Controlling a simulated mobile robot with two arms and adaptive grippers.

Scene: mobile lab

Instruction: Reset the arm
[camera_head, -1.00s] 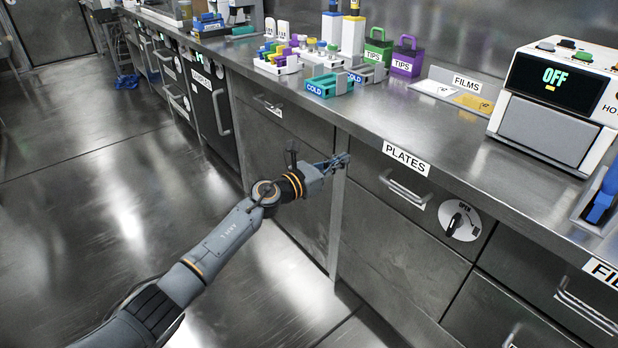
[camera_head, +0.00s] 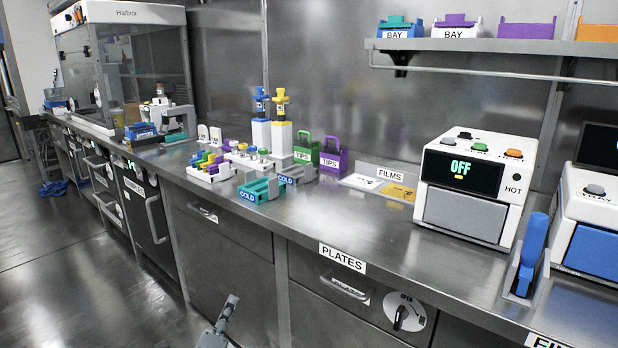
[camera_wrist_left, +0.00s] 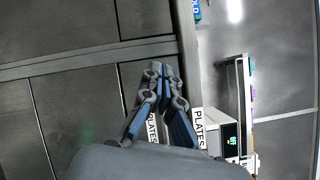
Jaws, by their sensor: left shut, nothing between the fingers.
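My left gripper (camera_head: 226,312) shows at the bottom edge of the head view, in front of the cabinet fronts below the counter. Only its tip end is in that frame; the rest of the arm is out of view. In the left wrist view the gripper (camera_wrist_left: 161,72) has its fingers drawn together, with nothing between them. Cabinet fronts (camera_wrist_left: 85,100) and the counter edge with a PLATES label (camera_wrist_left: 199,125) lie beyond it. My right gripper is not in view.
The steel counter (camera_head: 330,215) holds a teal COLD rack (camera_head: 262,190), tube racks, green and purple TIPS boxes (camera_head: 333,156), and a white HOT device (camera_head: 475,185) reading OFF. A PLATES drawer handle (camera_head: 345,286) and round knob (camera_head: 404,316) stick out below.

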